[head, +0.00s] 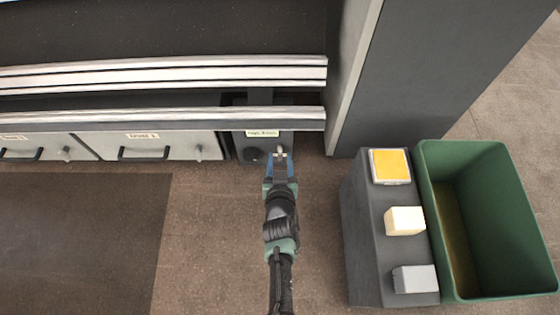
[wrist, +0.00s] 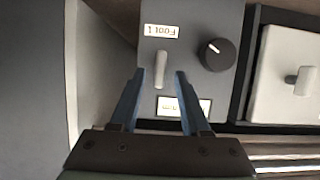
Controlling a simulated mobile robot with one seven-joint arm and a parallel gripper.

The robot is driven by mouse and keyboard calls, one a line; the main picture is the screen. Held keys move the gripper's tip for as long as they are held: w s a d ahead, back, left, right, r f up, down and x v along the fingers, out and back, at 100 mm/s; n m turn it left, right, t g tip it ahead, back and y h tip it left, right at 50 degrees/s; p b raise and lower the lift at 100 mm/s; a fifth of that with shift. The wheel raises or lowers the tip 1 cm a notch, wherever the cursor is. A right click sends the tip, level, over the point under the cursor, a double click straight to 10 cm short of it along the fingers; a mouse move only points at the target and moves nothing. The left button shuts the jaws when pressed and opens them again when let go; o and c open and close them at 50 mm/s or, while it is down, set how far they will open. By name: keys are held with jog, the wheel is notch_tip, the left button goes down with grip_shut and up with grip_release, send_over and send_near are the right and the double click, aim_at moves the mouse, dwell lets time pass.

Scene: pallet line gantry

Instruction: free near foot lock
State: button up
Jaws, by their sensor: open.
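A dark grey foot panel (head: 243,142) stands under the rails near the grey column. In the wrist view the panel (wrist: 188,18) carries a pale lever (wrist: 160,66), a round black knob (wrist: 216,54) with a white mark, and an upside-down label (wrist: 160,31) that seems to read "Foot 1". A second white label (wrist: 184,105) is partly covered by a finger. My gripper (head: 280,155) is at the panel. In the wrist view its blue fingers (wrist: 159,74) are open, with their tips on either side of the lever's end. I cannot tell whether they touch it.
Pale drawers (head: 150,146) with black handles are left of the panel. Metal rails (head: 160,75) run above it. A large grey column (head: 430,65) rises at right. A grey stand (head: 375,250) with several blocks and a green bin (head: 500,215) are at lower right. Floor is clear around my arm.

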jog(key=shift+b+x, duration=0.4)
jog(key=shift+x, duration=0.45)
grip_shut()
